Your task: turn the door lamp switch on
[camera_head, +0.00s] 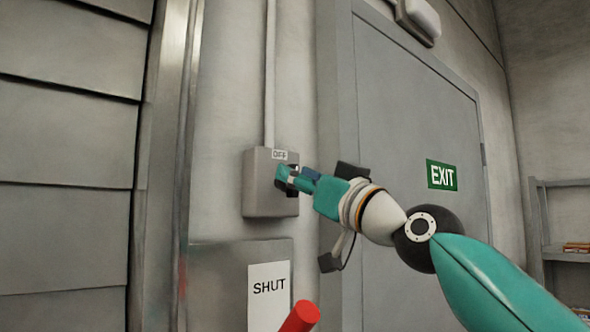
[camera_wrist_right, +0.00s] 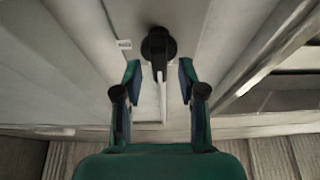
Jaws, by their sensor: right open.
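The door lamp switch is a grey box (camera_head: 258,190) on the wall left of the door, with a small label reading OFF (camera_head: 279,155) at its top. Its black knob (camera_wrist_right: 158,44) shows in the right wrist view, centred just beyond the fingertips. In the right wrist view the gripper (camera_wrist_right: 159,78) is open, one finger on each side of the knob's line, holding nothing. Whether the fingers touch the knob cannot be told. My left gripper is not in view.
A grey door (camera_head: 400,130) with a green EXIT sign (camera_head: 441,175) stands to the right. Below the switch is a grey panel (camera_head: 215,270) with a SHUT sign (camera_head: 268,297) and a red cylinder (camera_head: 300,317). A conduit (camera_head: 270,80) runs up from the box. Shelves (camera_head: 565,250) stand far right.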

